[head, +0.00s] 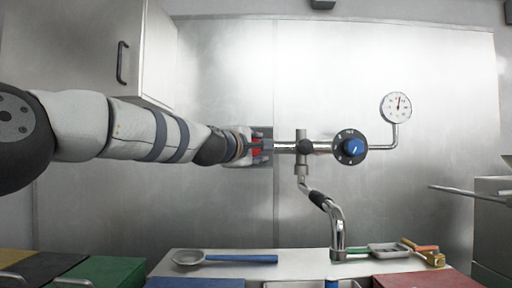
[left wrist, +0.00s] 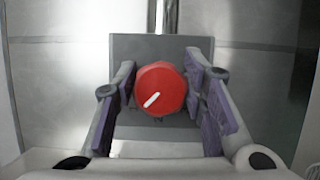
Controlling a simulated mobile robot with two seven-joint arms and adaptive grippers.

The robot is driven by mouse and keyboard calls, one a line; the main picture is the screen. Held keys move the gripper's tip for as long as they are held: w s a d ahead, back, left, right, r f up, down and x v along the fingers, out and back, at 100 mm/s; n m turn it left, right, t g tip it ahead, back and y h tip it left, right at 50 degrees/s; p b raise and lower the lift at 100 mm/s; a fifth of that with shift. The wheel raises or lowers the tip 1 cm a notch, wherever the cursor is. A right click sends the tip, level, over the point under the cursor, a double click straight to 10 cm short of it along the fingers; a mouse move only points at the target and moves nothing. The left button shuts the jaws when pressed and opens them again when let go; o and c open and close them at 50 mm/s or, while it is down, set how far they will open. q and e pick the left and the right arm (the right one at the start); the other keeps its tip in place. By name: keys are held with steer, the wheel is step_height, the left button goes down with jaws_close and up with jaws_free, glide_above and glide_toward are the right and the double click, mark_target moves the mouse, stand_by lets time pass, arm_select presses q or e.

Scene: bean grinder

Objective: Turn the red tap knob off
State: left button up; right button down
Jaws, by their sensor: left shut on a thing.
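The red tap knob (left wrist: 161,88) sits on a grey square plate on the wall, its white mark slanting from upper right to lower left. In the head view the red knob (head: 256,147) is partly hidden by my gripper, at the left end of the chrome tap pipe (head: 284,148). My left gripper (left wrist: 162,92) has one purple-padded finger on each side of the knob and is shut on it. In the head view, my left gripper (head: 257,147) reaches it from the left. My right gripper is in neither view.
A blue knob (head: 354,147) on a black dial and a round gauge (head: 396,107) are on the pipe's right. A jointed spout (head: 336,220) hangs down to the counter (head: 300,262). A blue-handled ladle (head: 240,259) lies there. A wall cabinet (head: 145,50) is upper left.

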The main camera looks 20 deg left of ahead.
arm_select(q)
steer(key=m+g, duration=0.1)
steer(key=m, duration=0.1)
steer(key=m+g, duration=0.1)
steer(key=m, duration=0.1)
steer(key=shift+m+y, duration=0.4)
steer(key=shift+a+m+g+y, duration=0.1)
steer(key=shift+m+g+y, duration=0.5)
steer(key=shift+m, duration=0.9)
steer(key=o, duration=1.2)
steer(key=shift+f, duration=0.15)
steer(key=v, duration=0.7)
steer(key=shift+s, duration=0.25)
